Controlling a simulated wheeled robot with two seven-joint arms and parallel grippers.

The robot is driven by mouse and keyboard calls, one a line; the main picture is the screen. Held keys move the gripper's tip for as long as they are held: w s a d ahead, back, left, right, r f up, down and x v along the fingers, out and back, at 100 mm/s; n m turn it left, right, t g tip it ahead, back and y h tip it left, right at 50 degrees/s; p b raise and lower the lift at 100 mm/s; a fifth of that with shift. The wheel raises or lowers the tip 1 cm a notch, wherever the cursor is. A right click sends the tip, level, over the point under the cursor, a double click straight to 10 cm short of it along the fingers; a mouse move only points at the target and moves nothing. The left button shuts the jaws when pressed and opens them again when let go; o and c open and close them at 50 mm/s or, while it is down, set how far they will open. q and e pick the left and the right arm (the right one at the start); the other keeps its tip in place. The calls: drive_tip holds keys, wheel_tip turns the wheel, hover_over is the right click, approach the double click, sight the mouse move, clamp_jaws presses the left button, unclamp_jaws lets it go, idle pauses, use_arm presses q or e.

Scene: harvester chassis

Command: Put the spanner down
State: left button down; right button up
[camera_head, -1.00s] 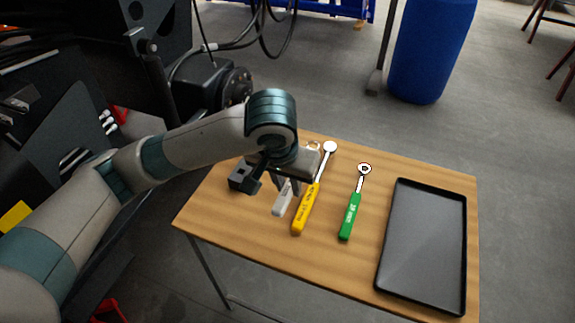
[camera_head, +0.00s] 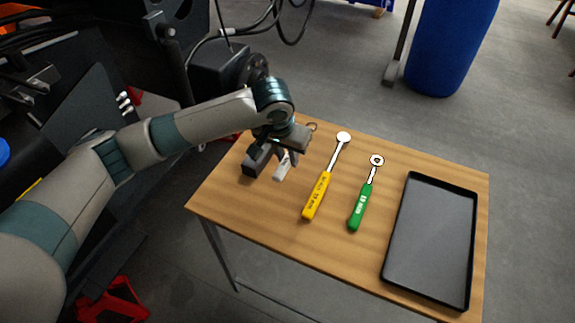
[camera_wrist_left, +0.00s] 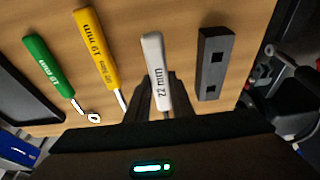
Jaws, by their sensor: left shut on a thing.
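The spanner with a white handle marked 22 mm (camera_wrist_left: 156,72) is between the fingers of my left gripper (camera_wrist_left: 150,95) in the left wrist view. In the head view its white handle (camera_head: 282,168) shows below my left gripper (camera_head: 276,160), over the left part of the wooden table (camera_head: 270,225). The gripper is shut on it. The gripper hides part of the spanner; I cannot tell whether the handle touches the table. My right gripper is not in view.
A yellow-handled spanner (camera_head: 317,195) and a green-handled spanner (camera_head: 361,207) lie to the right. A black tray (camera_head: 432,240) is at the table's right end. A dark block (camera_wrist_left: 214,65) sits beside the white handle. A blue barrel (camera_head: 450,45) stands behind.

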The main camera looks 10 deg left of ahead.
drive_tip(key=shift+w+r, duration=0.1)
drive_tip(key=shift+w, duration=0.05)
